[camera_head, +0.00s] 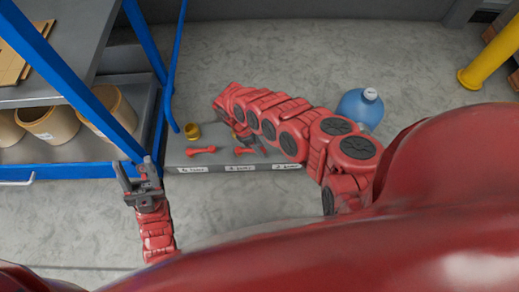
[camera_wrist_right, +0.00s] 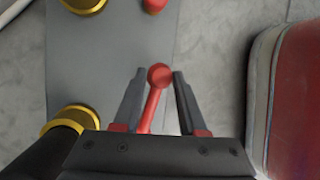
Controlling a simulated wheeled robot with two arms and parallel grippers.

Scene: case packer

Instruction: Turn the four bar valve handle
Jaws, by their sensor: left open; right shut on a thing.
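A grey valve panel (camera_head: 215,159) lies low on the floor, with labels too small to read surely along its front edge. One red valve handle (camera_head: 201,150) shows above the left label. Another red handle (camera_head: 244,152) shows above the middle label, partly hidden by my right gripper (camera_head: 255,143). In the right wrist view, a red handle with a round knob (camera_wrist_right: 158,76) lies between the fingers of my right gripper (camera_wrist_right: 157,85), which is shut on it. My left gripper (camera_head: 137,174) is open and empty, left of the panel.
A gold ring fitting (camera_head: 192,131) sits on the panel; another gold ring (camera_wrist_right: 72,118) shows in the wrist view. A blue-framed shelf (camera_head: 80,171) with tan pots stands left. A blue bottle (camera_head: 361,106) stands behind my right arm. A yellow post (camera_head: 488,55) is far right.

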